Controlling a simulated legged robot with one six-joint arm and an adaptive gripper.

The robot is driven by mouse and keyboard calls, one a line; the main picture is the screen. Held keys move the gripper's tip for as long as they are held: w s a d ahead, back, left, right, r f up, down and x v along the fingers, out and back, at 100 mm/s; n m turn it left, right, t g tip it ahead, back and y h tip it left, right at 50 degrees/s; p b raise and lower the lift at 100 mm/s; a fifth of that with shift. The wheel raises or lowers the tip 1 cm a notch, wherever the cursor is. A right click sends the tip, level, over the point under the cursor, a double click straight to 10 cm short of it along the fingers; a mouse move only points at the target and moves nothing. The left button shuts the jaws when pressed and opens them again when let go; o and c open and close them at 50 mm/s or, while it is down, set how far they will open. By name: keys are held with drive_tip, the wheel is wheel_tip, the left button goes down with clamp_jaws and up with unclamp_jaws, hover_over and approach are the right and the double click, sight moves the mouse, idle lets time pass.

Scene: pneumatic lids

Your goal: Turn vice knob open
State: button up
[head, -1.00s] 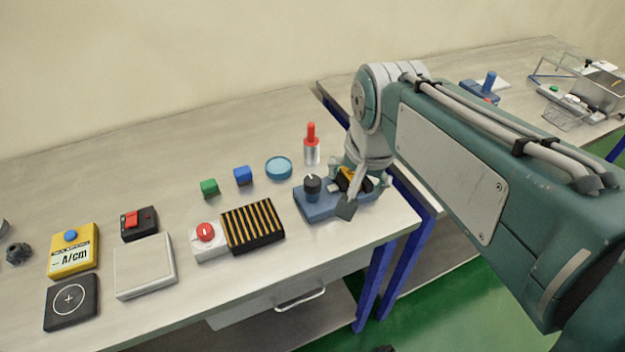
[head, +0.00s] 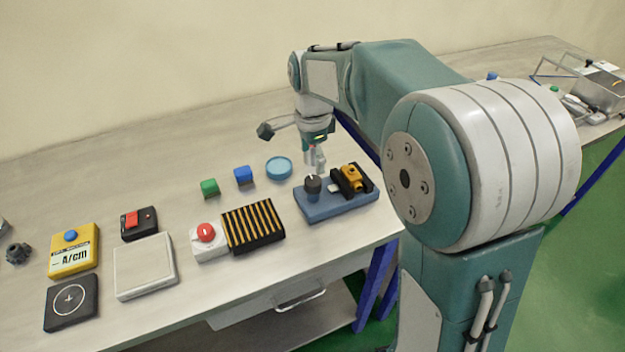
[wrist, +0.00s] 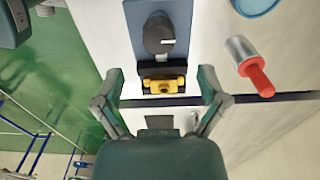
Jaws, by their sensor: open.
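The vice is a blue base (head: 340,206) near the table's front right corner; it also shows in the wrist view (wrist: 135,20). Its round black knob (head: 313,185) stands at the left end, with a light pointer line in the wrist view (wrist: 158,35). A yellow part (head: 352,176) sits between black jaws at the other end; the wrist view shows it too (wrist: 165,82). My gripper (head: 316,165) points down just above and behind the knob, apparently apart from it. In the wrist view its fingers (wrist: 160,76) are spread wide and empty, either side of the yellow part's line of sight.
A black-and-yellow striped block (head: 253,227) and a red button box (head: 207,241) stand left of the vice. A blue dish (head: 279,168), blue cube (head: 243,175) and green cube (head: 209,187) lie behind. A red-handled cylinder (wrist: 250,66) shows in the wrist view.

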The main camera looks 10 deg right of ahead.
sight(313, 180)
wheel_tip(313, 180, down, 7)
drive_tip(key=shift+f, duration=0.1)
idle(0.3)
drive_tip(key=c, duration=1.1)
